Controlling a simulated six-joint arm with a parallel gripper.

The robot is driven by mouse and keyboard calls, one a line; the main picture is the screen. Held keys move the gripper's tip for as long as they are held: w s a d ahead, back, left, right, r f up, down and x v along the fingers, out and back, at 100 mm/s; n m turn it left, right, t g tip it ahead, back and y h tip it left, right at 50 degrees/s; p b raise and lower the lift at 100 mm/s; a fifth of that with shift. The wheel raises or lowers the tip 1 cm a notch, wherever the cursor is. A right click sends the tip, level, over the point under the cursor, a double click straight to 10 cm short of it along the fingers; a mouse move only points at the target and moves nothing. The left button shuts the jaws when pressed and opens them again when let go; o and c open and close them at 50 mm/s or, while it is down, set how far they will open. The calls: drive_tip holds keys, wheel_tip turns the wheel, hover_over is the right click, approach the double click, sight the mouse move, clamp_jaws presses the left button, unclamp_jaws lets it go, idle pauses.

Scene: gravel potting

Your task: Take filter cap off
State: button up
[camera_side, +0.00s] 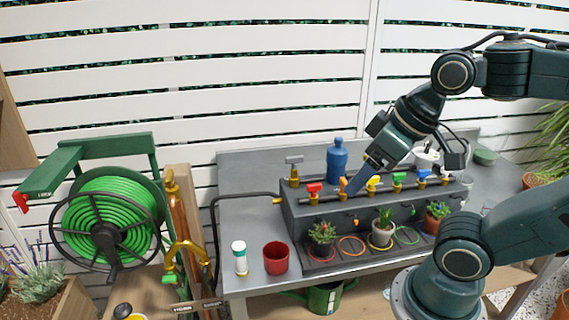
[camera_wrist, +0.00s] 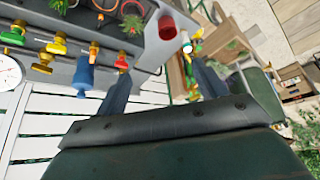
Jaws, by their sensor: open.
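A blue bottle-shaped canister (camera_side: 337,163), which looks like the filter, stands upright on the back of the grey bench with a narrower blue top, likely its cap (camera_side: 338,142). It also shows in the wrist view (camera_wrist: 83,76), left of my fingers. The top is on the canister. My gripper (camera_side: 357,184) is just right of the canister in the side view, pointing down over the row of valves. In the wrist view my gripper (camera_wrist: 165,80) has its two dark fingers apart with nothing between them. I see no contact with the canister.
Valves with red (camera_side: 314,188), yellow (camera_side: 373,181) and green (camera_side: 398,177) handles line the raised manifold. Potted plants (camera_side: 383,232) stand before it. A red cup (camera_side: 276,258) and white bottle (camera_side: 240,261) stand front left.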

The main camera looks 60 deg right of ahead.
drive_tip(key=shift+o, duration=0.6)
drive_tip(key=w+d+r+m+g, duration=0.3)
drive_tip(key=w+d+r+m, duration=0.2)
drive_tip(key=w+d+m, duration=0.5)
drive_tip(key=m+g, duration=0.3)
drive_tip(key=m, duration=0.5)
hover_over(340, 138)
wheel_tip(340, 138, down, 3)
drive_tip(key=shift+w+d+f, duration=0.1)
drive_tip(key=shift+f, duration=0.05)
drive_tip(key=shift+f, duration=0.1)
drive_tip(key=shift+f, duration=4.2)
